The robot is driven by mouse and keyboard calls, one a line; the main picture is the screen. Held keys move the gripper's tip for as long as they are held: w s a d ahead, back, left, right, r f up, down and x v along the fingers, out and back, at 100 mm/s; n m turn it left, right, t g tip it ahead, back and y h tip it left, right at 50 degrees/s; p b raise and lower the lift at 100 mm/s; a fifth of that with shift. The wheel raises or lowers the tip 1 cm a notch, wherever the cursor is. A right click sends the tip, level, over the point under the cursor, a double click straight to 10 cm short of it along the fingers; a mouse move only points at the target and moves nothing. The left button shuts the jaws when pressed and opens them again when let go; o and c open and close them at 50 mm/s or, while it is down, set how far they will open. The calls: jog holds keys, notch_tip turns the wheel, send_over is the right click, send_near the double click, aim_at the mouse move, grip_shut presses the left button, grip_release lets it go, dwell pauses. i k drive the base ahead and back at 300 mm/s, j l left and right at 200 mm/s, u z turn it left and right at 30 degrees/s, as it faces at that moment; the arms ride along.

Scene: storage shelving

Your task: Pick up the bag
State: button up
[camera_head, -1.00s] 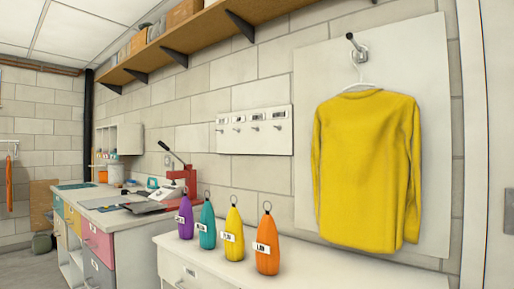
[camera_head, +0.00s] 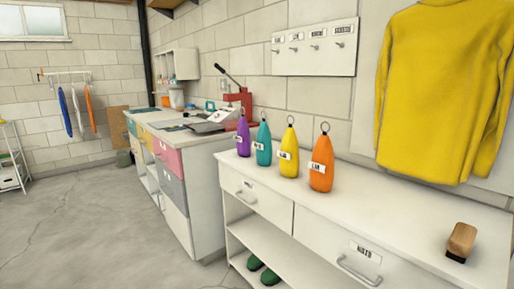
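Several tapered bag-like items with a ring on top and a white tag stand upright in a row on the white cabinet. From left to right they are purple (camera_head: 243,137), teal (camera_head: 263,146), yellow (camera_head: 289,151) and orange (camera_head: 321,168). I cannot tell which of them, if any, is the bag. All stand free, with nothing holding them. My gripper is not visible in this view.
The white cabinet (camera_head: 410,229) has drawers, an open lower shelf with green shoes (camera_head: 264,272), and a brush (camera_head: 461,241) on top. A labelled hook board (camera_head: 314,48) and yellow sweater (camera_head: 438,90) hang behind. A red press (camera_head: 239,102) stands on the further bench. Floor at left is clear.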

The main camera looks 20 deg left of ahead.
aim_at(263, 146)
jog(key=i+u, duration=0.1)
jog(key=i, duration=0.6)
jog(key=i+u, duration=0.1)
jog(key=i, duration=0.65)
jog(key=i+l+u, duration=0.15)
jog(key=i, duration=0.55)
